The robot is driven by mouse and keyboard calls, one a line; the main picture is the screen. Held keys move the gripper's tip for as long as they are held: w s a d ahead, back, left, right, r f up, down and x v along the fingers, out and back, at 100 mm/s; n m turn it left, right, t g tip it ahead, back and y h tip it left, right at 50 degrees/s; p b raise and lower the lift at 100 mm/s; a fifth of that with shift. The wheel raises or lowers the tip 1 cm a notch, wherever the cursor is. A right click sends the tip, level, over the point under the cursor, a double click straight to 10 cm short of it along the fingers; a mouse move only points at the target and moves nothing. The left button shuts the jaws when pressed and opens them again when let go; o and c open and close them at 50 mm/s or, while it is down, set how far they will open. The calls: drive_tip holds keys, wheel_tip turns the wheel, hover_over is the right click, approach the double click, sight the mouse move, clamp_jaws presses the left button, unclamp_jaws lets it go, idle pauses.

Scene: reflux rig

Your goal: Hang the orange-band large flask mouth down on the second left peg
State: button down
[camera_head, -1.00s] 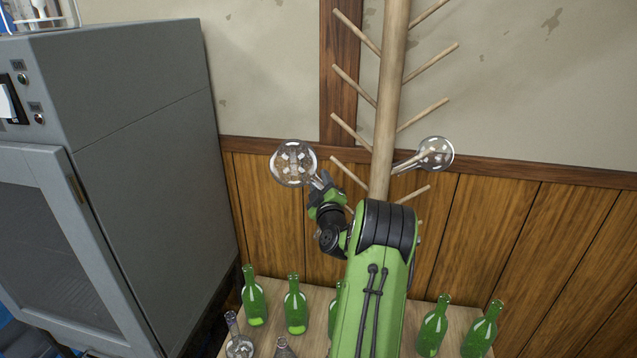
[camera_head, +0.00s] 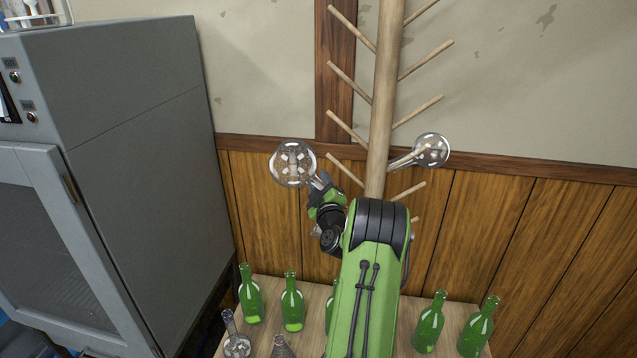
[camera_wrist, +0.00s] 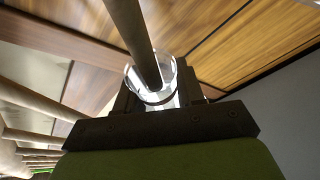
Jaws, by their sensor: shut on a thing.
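A large clear round flask (camera_head: 294,163) is in my gripper (camera_head: 326,190), left of the wooden peg rack (camera_head: 383,90). My gripper is shut on its neck. The flask is tilted, with its bulb up and left and its neck running down right toward the rack. In the wrist view, the flask's mouth (camera_wrist: 170,92) shows between my jaws (camera_wrist: 155,105). A wooden peg (camera_wrist: 132,35) overlaps the mouth ring and appears to enter it; how deep, I cannot tell. No orange band is visible. My arm hides the lower rack and some lower pegs.
Another clear flask (camera_head: 431,150) hangs on a right peg. Several green bottles (camera_head: 292,303) and small glassware (camera_head: 236,345) stand on the table below (camera_head: 262,335). A grey cabinet (camera_head: 140,150) stands at left. The upper left pegs (camera_head: 350,82) are bare.

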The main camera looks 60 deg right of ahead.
drive_tip(key=shift+s+d+f, duration=0.1)
drive_tip(key=shift+s, duration=0.1)
drive_tip(key=shift+s+d+f, duration=0.35)
drive_tip(key=shift+s+f, duration=0.4)
drive_tip(key=shift+s, duration=0.05)
drive_tip(key=shift+s+d+f, duration=0.3)
drive_tip(key=shift+s+f, duration=0.4)
drive_tip(key=shift+s, duration=0.1)
drive_tip(key=shift+s+f, duration=0.1)
idle(0.4)
drive_tip(key=shift+s+d+f, duration=0.25)
drive_tip(key=shift+s+f, duration=0.2)
drive_tip(key=shift+s+d+f, duration=0.2)
drive_tip(key=shift+s+f, duration=0.2)
drive_tip(key=shift+s, duration=0.05)
idle(0.4)
drive_tip(key=shift+w+a+r, duration=0.1)
drive_tip(key=shift+w+r, duration=0.05)
drive_tip(key=shift+r, duration=0.05)
idle(0.4)
